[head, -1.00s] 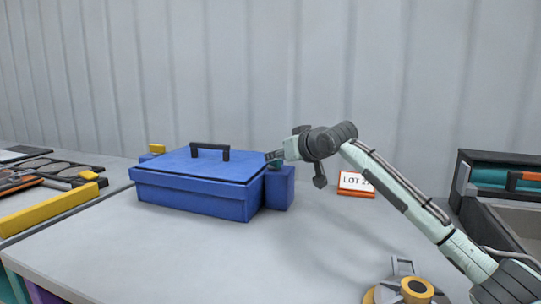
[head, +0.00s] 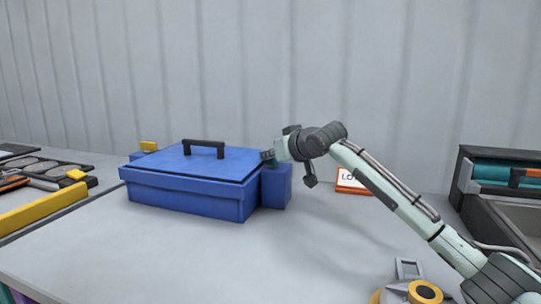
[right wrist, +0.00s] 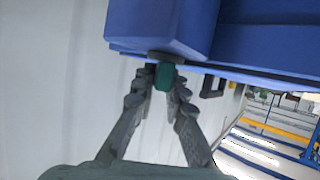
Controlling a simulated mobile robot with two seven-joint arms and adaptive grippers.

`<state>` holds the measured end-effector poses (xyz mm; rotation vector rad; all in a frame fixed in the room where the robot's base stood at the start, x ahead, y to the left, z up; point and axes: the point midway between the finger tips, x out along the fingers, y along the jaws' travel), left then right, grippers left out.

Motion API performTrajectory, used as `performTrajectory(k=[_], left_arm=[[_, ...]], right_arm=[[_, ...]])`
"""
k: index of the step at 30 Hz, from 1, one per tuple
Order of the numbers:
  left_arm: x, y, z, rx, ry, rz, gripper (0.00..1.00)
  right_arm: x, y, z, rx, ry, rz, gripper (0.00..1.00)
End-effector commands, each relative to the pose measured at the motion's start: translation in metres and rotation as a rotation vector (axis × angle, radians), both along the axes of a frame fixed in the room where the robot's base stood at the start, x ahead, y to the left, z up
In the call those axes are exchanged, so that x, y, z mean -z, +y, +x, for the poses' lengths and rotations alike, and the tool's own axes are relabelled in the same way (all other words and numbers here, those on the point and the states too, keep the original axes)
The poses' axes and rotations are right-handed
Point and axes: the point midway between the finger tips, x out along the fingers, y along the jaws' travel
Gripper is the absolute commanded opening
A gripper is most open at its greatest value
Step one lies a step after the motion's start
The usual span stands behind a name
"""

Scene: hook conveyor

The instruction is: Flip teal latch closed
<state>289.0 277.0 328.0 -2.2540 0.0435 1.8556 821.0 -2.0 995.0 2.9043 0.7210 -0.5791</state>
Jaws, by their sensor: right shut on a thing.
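A blue box (head: 185,194) stands on the grey table with its lid (head: 190,164) down and a black handle (head: 204,145) on top. My right gripper (head: 267,156) is at the box's right end, just above a blue side block (head: 276,186). In the right wrist view the fingers (right wrist: 164,82) are shut on the teal latch (right wrist: 165,76), beside the blue block's edge. In the head view the gripper largely hides the latch. A yellow piece (head: 148,146) shows at the box's far left. My left gripper is not in view.
A red-framed LOT sign (head: 352,182) stands behind my right arm. A grey and yellow round part (head: 415,291) lies at the front right. A dark bin (head: 505,200) is at the far right, and trays (head: 45,172) are at the left. The middle table is clear.

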Motion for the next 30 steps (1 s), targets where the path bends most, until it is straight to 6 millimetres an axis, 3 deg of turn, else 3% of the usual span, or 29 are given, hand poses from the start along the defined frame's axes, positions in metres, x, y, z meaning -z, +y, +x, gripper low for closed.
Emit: performTrajectory(k=[11,30], left_arm=[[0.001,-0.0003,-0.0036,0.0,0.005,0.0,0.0],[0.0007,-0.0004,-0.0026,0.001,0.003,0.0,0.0]], right_arm=[[0.0005,-0.0014,0.0009,-0.102,0.006,-0.002,0.0],[-0.0023,-0.0015,0.003,-0.599,0.004,0.005,0.0]])
